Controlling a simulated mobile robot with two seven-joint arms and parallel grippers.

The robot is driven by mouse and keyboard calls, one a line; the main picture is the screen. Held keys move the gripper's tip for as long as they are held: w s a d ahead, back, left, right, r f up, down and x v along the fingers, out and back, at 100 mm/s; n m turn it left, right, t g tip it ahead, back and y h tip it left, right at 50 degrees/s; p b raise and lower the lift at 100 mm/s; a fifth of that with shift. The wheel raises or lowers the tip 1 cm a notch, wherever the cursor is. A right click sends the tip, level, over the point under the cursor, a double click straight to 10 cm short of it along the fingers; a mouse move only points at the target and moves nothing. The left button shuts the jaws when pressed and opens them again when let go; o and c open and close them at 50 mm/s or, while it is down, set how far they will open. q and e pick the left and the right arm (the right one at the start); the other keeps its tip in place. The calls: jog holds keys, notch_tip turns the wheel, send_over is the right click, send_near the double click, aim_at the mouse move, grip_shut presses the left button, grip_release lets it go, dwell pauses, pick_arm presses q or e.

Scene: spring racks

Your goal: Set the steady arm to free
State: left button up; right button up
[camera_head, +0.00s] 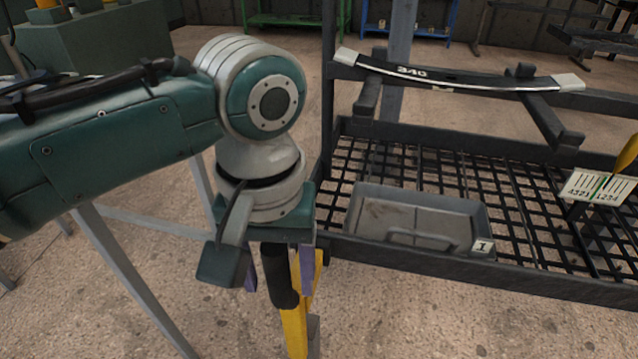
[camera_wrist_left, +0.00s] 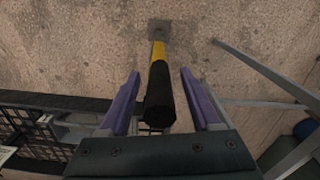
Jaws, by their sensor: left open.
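A lever with a black grip (camera_head: 278,275) and a yellow shaft (camera_head: 294,328) stands beside the left end of the rack; I take it to be the steady arm, though no label on it can be read. In the left wrist view its black grip (camera_wrist_left: 160,95) lies between the purple fingers, with the yellow shaft (camera_wrist_left: 159,50) running down to a grey plate (camera_wrist_left: 159,28). My left gripper (camera_head: 279,288) is open, its fingers on either side of the grip with gaps showing. My right gripper is not in view.
A mesh rack (camera_head: 530,225) stands to the right, holding a grey tray (camera_head: 372,200) marked 1. A printed card (camera_head: 597,188) and a yellow part (camera_head: 629,153) are at the right edge. Grey legs stand under my left arm.

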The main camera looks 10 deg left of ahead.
pick_arm(q)
jog(key=shift+f, duration=0.45)
grip_shut()
dwell(1.1)
